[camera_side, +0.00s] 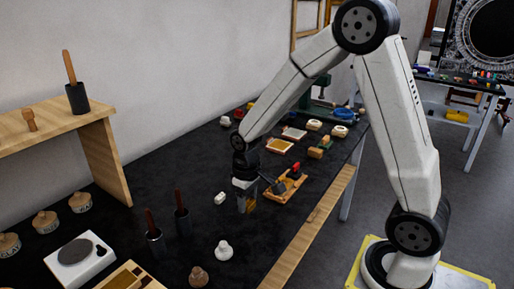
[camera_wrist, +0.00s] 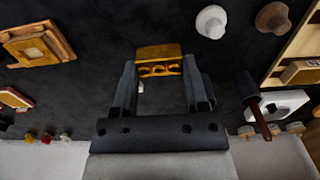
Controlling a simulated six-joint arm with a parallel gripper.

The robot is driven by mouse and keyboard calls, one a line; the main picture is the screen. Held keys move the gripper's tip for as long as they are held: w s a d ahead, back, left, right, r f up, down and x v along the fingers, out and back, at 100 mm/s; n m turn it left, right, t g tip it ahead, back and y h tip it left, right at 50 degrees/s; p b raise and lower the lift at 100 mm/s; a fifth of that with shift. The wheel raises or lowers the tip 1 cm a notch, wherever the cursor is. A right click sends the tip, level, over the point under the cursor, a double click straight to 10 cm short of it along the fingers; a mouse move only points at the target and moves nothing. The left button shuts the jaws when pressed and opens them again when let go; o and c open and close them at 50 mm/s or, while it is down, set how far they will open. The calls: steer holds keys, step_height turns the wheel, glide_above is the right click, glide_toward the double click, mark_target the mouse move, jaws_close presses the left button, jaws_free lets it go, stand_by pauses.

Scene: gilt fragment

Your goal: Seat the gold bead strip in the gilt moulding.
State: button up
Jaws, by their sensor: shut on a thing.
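My gripper (camera_side: 246,207) is shut on the gold bead strip (camera_wrist: 160,69), which sits between both fingers in the wrist view. The strip shows a plain gold top and a row of curled ornament on its near face. In the side view it is a small gold patch at the fingertips, low over the black table; I cannot tell the exact gap. The likely gilt moulding (camera_wrist: 38,46) is a gold piece on a wooden board, to the left in the wrist view. In the side view that board (camera_side: 280,197) lies right of my gripper, clear of it.
A white knob (camera_side: 223,251) and a brown knob (camera_side: 198,277) stand toward the front. Dark tools with red handles (camera_side: 182,217) stand upright left of my gripper. A small white piece (camera_side: 220,198) lies close by. Several small trays and pots lie farther back.

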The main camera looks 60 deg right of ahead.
steer(key=w+a, duration=0.2)
steer(key=a, duration=0.2)
steer(key=s+d+r, duration=0.2)
steer(key=s+d, duration=0.3)
steer(key=d, duration=0.5)
steer(key=s+d+r, duration=0.2)
steer(key=s+d, duration=0.4)
steer(key=d, duration=0.5)
steer(key=shift+d, duration=0.3)
steer(key=shift+w, duration=0.15)
steer(key=w+d+f, duration=0.2)
steer(key=w+f, duration=0.1)
steer(key=w+d+f, duration=0.2)
steer(key=w, duration=0.2)
steer(key=w+d+f, duration=0.2)
steer(key=w+f, duration=0.1)
steer(key=w, duration=0.1)
steer(key=shift+f, duration=0.3)
steer(key=shift+w+d+f, duration=0.15)
steer(key=shift+w+f, duration=0.15)
steer(key=shift+f, duration=0.05)
